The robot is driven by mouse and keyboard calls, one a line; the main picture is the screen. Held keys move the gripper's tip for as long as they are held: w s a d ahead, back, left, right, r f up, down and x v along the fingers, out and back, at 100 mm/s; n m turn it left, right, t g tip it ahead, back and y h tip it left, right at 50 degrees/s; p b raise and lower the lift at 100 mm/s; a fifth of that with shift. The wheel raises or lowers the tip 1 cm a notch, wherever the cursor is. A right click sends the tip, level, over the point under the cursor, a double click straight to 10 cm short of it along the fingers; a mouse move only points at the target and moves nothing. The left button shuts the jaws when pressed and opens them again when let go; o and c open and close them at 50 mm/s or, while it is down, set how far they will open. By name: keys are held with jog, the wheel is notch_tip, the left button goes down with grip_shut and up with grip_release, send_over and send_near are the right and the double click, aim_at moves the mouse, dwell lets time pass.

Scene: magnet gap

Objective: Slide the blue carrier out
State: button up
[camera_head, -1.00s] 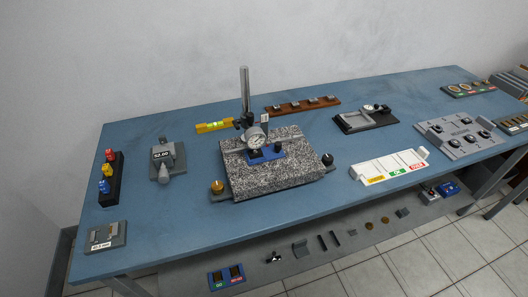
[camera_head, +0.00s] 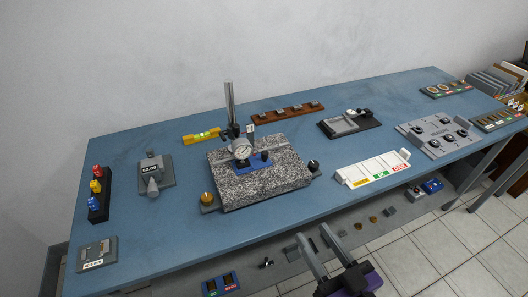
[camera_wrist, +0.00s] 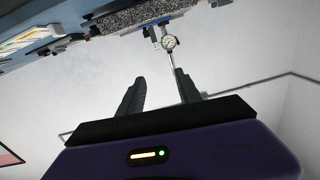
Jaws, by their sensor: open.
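The blue carrier (camera_head: 255,163) lies on top of the speckled granite block (camera_head: 235,188), under a round dial gauge (camera_head: 241,149) on a post (camera_head: 230,105). A dark knob stands on the carrier's right part. My gripper (camera_head: 312,246) is open and empty at the front of the bench, low in the head view and well apart from the carrier. In the wrist view my two fingers (camera_wrist: 162,88) are spread with nothing between them. The dial gauge (camera_wrist: 169,42) shows small beyond them; the carrier is hard to make out there.
A brass knob (camera_head: 207,198) and a black knob (camera_head: 313,165) flank the granite. A white sorting tray (camera_head: 373,169) stands to the right, a yellow level (camera_head: 202,136) behind. A lower shelf with small parts lies under the bench's front edge.

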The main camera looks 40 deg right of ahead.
jog(key=w+d+r+g+p, duration=0.1)
jog(key=w+d, duration=0.6)
jog(key=w, duration=0.4)
jog(key=w+d+r+g+p, duration=0.1)
jog(key=w+d+p, duration=0.1)
jog(key=w+d, duration=0.7)
jog(key=n+g+y, duration=0.2)
jog(key=n+y, duration=0.1)
jog(key=y, duration=0.1)
send_near(267, 156)
jog(key=x, duration=0.3)
jog(key=shift+w+r, duration=0.15)
jog(key=shift+w, duration=0.05)
jog(key=shift+a+f, duration=0.1)
jog(key=shift+f, duration=0.1)
jog(key=shift+p+x, duration=0.45)
jog(key=shift+x, duration=3.4)
jog(key=shift+r, duration=0.1)
grip_shut()
